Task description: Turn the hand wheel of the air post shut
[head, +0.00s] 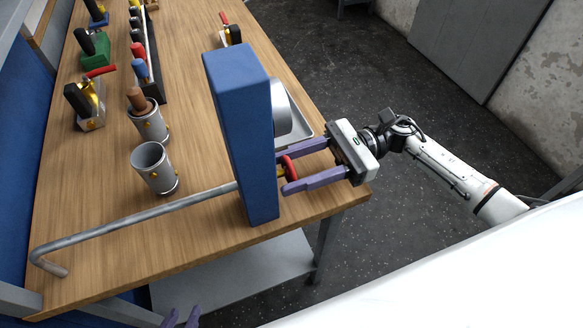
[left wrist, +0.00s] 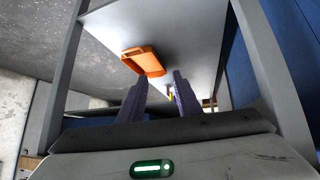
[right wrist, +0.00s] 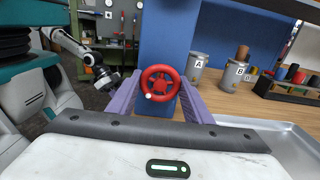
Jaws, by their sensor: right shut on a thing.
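The air post is a tall blue block (head: 238,130) standing at the table's front right. Its red hand wheel (head: 290,167) sits low on its right side, partly hidden by the fingers. In the right wrist view the wheel (right wrist: 160,83) shows face on, with a small pale knob, against the blue post (right wrist: 165,40). My right gripper (head: 284,172) reaches in from the right and is shut on the wheel, one finger on each side. My left gripper (head: 181,318) shows only its fingertips at the bottom edge. In the left wrist view its fingers (left wrist: 160,82) are apart and empty.
A grey bent pipe (head: 140,215) runs left from the post across the table. Two metal cups (head: 154,167) (head: 149,124) stand behind it. A metal tray (head: 301,130) lies behind the post. An orange bin (left wrist: 143,62) shows in the left wrist view.

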